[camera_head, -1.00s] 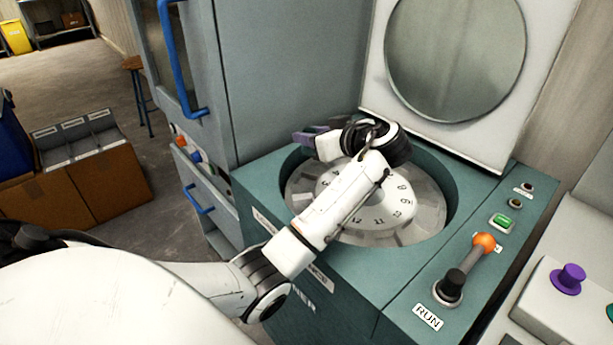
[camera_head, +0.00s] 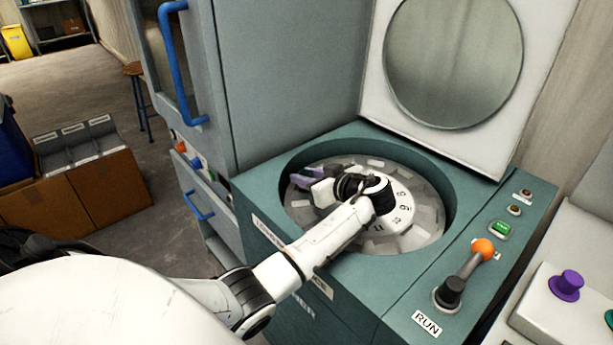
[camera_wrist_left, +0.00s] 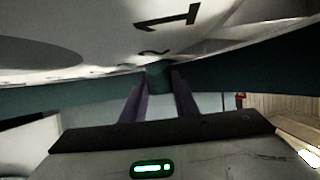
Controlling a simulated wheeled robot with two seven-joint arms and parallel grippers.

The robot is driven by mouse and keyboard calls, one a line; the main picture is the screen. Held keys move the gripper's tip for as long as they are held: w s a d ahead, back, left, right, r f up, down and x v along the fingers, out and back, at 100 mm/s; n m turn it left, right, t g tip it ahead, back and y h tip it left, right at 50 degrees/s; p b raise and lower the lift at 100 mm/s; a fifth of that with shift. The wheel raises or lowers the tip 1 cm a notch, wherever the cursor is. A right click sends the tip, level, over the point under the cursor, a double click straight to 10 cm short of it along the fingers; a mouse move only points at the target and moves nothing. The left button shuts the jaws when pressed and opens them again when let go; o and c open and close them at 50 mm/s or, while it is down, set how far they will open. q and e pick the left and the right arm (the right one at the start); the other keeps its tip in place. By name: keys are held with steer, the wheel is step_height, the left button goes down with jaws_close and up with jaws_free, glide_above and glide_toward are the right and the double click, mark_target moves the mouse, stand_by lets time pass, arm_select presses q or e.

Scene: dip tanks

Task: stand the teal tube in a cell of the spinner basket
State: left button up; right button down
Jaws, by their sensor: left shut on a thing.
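The spinner basket (camera_head: 404,216) is a white numbered disc with grey cells round it, sunk in the round opening of a teal machine. My left gripper (camera_head: 300,178), with purple fingers, is low over the basket's left part. In the left wrist view the gripper (camera_wrist_left: 160,84) is shut on the teal tube (camera_wrist_left: 159,77), of which only a small piece shows between the fingertips. The numbered disc (camera_wrist_left: 215,30) fills the top there. In the head view the tube is hidden, and I cannot tell whether it is inside a cell. My right gripper is not in view.
The machine's teal rim (camera_head: 440,165) rings the basket. Its white lid (camera_head: 375,95) with a round window stands open behind. An orange-knobbed lever (camera_head: 483,248) and buttons are on the right. A grey cabinet (camera_head: 280,80) with blue handles stands close at the left.

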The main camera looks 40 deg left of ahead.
arm_select(q)
steer(key=shift+f, duration=0.1)
steer(key=o, duration=1.1)
steer(key=b+v, duration=0.1)
steer(key=v, duration=1.1)
